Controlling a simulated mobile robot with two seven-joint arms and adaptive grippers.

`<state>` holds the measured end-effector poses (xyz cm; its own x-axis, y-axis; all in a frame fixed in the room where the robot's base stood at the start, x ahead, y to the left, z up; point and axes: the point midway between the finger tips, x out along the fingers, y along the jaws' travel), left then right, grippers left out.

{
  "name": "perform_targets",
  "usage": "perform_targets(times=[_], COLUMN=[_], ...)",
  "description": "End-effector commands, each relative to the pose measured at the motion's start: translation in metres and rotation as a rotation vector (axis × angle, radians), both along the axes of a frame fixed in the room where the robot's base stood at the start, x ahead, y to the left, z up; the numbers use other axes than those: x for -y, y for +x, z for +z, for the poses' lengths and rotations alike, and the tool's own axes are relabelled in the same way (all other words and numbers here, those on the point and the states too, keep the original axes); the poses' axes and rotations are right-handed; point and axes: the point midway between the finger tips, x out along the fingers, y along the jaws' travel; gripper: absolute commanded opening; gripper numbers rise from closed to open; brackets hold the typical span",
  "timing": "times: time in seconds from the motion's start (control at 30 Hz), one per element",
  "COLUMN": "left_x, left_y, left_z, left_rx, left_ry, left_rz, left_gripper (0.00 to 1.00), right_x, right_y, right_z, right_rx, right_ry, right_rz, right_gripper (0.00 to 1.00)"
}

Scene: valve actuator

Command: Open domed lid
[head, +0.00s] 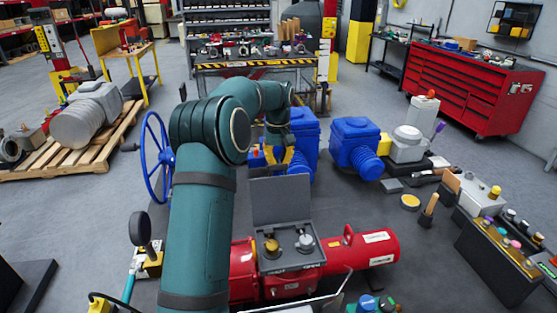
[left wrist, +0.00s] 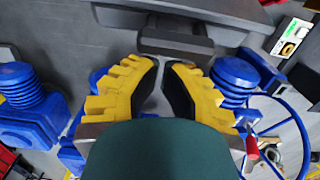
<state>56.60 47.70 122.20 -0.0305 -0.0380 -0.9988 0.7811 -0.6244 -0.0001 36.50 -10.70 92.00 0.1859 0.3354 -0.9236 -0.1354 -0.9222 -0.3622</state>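A grey flat lid (head: 280,200) stands upright at the back of a grey control box (head: 290,257) on the red valve actuator (head: 370,250). A yellow knob (head: 271,246) and a grey knob (head: 305,241) show in the box. No clearly domed lid can be made out. My left gripper (head: 282,165) is beyond the upright lid, near the blue housings. In the left wrist view its yellow fingers (left wrist: 161,72) have a narrow gap with nothing between them. Grey flat pieces (left wrist: 175,42) lie ahead of the tips; I cannot tell whether they include the lid. My right gripper is not in view.
Blue housings (head: 357,140) stand behind the actuator. A blue handwheel (head: 153,160) is left of my left arm. A dark bench (head: 497,265) with several small parts is at the right. A red tool cabinet (head: 465,85) stands farther back.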

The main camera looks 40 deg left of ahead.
Motion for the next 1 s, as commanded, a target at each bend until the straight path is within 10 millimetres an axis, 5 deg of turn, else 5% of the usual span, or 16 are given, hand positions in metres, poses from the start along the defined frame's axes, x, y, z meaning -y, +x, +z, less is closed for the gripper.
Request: perform_targets(times=[0.33,0.8,1.0], left_x=[0.002,0.033,0.05], left_y=[0.0,-0.024,-0.039], left_z=[0.001,0.019,0.03], left_rx=[0.007,0.149,0.173], left_ry=[0.009,0.187,0.214], left_rz=[-0.001,-0.004,-0.004], left_gripper=[0.0,0.0,0.0], right_x=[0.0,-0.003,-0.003], right_y=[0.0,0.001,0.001], right_z=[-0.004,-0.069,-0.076], right_rx=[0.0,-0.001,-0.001], right_ry=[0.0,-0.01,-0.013], right_rz=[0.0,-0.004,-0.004], right_gripper=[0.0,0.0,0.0])
